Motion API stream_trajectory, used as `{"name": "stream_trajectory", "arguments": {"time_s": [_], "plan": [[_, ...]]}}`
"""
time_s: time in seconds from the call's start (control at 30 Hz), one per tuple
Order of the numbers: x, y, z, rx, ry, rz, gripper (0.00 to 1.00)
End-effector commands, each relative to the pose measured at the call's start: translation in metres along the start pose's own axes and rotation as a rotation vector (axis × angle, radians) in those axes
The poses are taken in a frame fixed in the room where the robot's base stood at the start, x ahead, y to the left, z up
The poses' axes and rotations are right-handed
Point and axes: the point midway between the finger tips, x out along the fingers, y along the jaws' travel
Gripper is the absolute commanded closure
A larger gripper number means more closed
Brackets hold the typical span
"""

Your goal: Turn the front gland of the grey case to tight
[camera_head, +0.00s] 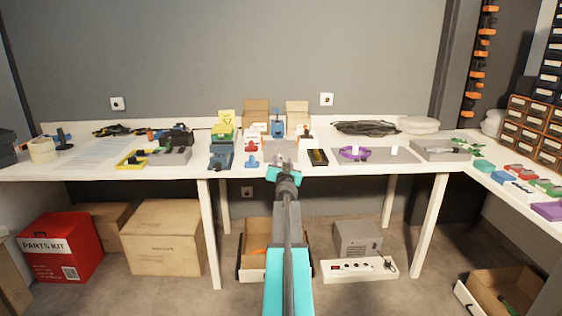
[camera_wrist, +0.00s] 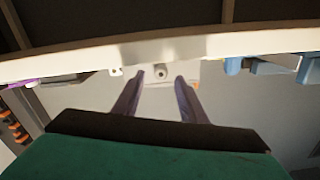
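The grey case (camera_head: 284,146) stands near the front edge of the white table, just beyond my gripper, and is partly hidden by it in the head view. My gripper (camera_wrist: 160,77) is open, with one finger on each side of the gland and a gap to both. Whether the fingertips reach as far as the gland I cannot tell. My gripper also shows in the head view (camera_head: 285,165), at the table's front edge.
The white table (camera_head: 110,170) has a blue vice-like tool (camera_head: 221,157) and red parts (camera_head: 251,155) to the left. A black open box (camera_head: 318,157) and a grey mat with a purple ring (camera_head: 354,153) are to the right. Cartons (camera_head: 256,111) stand behind.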

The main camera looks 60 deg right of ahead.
Motion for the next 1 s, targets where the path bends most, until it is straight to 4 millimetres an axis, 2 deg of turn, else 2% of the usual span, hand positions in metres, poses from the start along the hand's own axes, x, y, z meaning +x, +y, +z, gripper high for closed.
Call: {"name": "stream_trajectory", "arguments": {"time_s": [0.1, 0.3, 0.73, 0.97, 1.0], "plan": [[0.012, 0.000, 0.000, 0.001, 0.000, 0.000, 0.62], [0.022, 0.000, 0.000, 0.000, 0.000, 0.000, 0.62], [0.025, 0.000, 0.000, 0.000, 0.000, 0.000, 0.62], [0.025, 0.000, 0.000, 0.000, 0.000, 0.000, 0.99], [0.025, 0.000, 0.000, 0.000, 0.000, 0.000, 1.00]]}}
